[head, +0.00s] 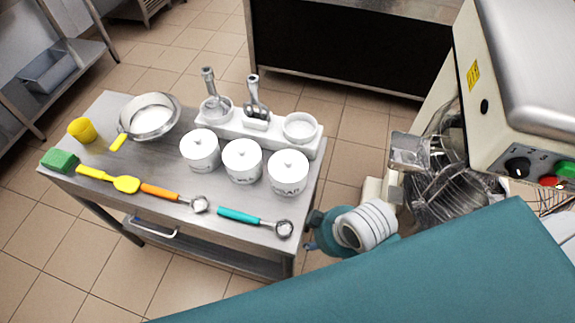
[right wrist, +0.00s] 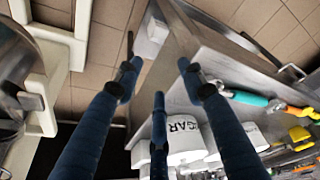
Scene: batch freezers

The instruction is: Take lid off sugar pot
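The sugar pot (head: 287,178) is the rightmost of three white lidded pots on the steel table, with dark lettering on its front. Its white lid (head: 289,163) is on. In the right wrist view the sugar pot (right wrist: 186,140) shows part of its lettering, partly behind my fingers. My right gripper (head: 313,230) is at the table's right edge, to the right of and nearer than the pot, apart from it. In the right wrist view its blue fingers (right wrist: 158,82) are spread with nothing between them. My left gripper is not in view.
The other two pots (head: 200,150) (head: 242,160) stand close on the left. Behind is a white holder (head: 275,137) with utensils. A teal-handled scoop (head: 240,217), an orange-handled scoop (head: 160,192) and a yellow spatula (head: 108,179) lie in front. A mixer machine (head: 520,85) stands at right.

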